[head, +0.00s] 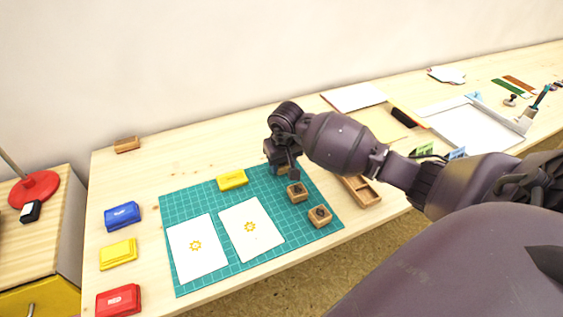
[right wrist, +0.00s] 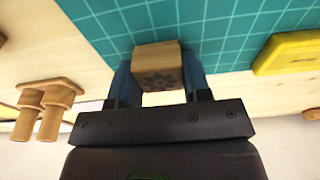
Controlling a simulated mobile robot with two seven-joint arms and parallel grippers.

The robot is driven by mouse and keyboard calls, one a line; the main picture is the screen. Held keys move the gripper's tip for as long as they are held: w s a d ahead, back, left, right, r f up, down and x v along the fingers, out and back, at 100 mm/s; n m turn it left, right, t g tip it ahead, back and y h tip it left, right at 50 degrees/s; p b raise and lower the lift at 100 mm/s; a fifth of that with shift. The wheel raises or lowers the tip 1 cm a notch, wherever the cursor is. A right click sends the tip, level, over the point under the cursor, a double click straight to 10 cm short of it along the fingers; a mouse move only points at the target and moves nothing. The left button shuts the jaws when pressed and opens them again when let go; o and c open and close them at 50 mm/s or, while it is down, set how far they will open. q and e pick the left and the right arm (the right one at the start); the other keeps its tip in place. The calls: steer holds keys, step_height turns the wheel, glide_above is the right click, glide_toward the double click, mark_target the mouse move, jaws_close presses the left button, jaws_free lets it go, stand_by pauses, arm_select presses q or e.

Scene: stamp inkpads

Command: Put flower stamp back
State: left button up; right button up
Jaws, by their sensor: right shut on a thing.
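My right gripper (head: 282,160) is over the far edge of the green cutting mat (head: 190,280). In the right wrist view my right gripper (right wrist: 158,85) is shut on the flower stamp (right wrist: 157,67), a wooden block with a dark flower mark on its face. In the head view the stamp is mostly hidden by the gripper. Two other wooden stamps stand on the mat, one near the gripper (head: 297,192) and one closer to the front (head: 320,216). A wooden tray (head: 369,198) with compartments lies right of the mat, partly behind my arm. My left gripper is not in view.
A yellow inkpad (head: 232,180) lies on the mat beside two white papers with yellow prints (head: 196,246) (head: 250,227). Blue (head: 122,215), yellow (head: 118,253) and red (head: 118,300) inkpads line the left. A wooden block (head: 127,145) lies at the back left.

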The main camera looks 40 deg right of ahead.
mark_target(285, 166)
steer(key=o, duration=0.7)
steer(key=shift+f, duration=0.1)
steer(key=shift+o, duration=0.6)
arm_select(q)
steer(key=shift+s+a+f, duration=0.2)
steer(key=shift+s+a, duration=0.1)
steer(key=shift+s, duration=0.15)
arm_select(e)
steer(key=shift+r, duration=0.3)
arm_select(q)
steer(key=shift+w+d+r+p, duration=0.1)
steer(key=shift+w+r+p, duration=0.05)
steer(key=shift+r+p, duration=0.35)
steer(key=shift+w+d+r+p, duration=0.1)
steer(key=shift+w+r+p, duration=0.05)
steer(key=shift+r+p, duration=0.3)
arm_select(e)
step_height(285, 166, up, 12)
steer(key=s, duration=0.1)
steer(key=shift+s+a+f, duration=0.2)
steer(key=shift+s, duration=0.2)
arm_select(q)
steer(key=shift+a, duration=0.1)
